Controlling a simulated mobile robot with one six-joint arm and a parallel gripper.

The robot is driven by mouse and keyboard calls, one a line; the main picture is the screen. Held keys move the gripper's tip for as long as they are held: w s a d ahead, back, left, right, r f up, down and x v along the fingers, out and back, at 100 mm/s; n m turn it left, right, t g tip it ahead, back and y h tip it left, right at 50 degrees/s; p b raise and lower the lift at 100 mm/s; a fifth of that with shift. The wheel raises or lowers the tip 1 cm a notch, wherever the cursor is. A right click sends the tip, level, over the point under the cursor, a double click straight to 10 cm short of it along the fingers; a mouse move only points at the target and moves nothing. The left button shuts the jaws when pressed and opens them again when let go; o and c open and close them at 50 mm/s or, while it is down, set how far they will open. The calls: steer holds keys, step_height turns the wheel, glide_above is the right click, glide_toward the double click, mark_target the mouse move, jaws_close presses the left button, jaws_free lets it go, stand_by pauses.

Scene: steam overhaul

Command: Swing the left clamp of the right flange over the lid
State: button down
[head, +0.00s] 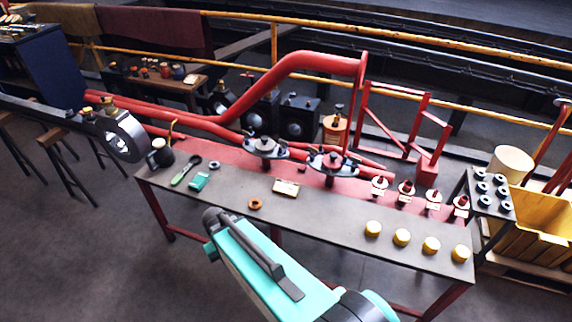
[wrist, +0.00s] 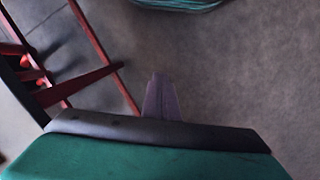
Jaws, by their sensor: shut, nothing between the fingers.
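The right flange (head: 332,163) stands on the bench in the head view, a grey disc on a short post with dark clamps around its rim. Its left clamp (head: 314,158) is small, and I cannot tell whether it lies over the lid. The lid on top is too small to make out clearly. The left flange (head: 265,149) stands beside it. My gripper (wrist: 160,97) is shut and empty in the wrist view, over bare floor and apart from the flanges. I cannot make out its fingers in the head view, where my teal arm reaches in from the bottom.
The bench (head: 330,215) holds several yellow caps, an orange ring (head: 255,204), a pale box (head: 286,187) and a green-handled tool (head: 186,173). Red pipes (head: 300,65) rise behind the flanges. Red-based fittings stand to their right. The floor before the bench is clear.

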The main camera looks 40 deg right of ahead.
steer(key=s+a+f+g+b, duration=0.2)
steer(key=s+f+b, duration=0.4)
steer(key=s+f, duration=1.2)
steer(key=shift+s+f+n+g, duration=0.35)
steer(key=shift+s+g, duration=0.55)
steer(key=shift+s, duration=0.25)
steer(key=shift+w, duration=0.1)
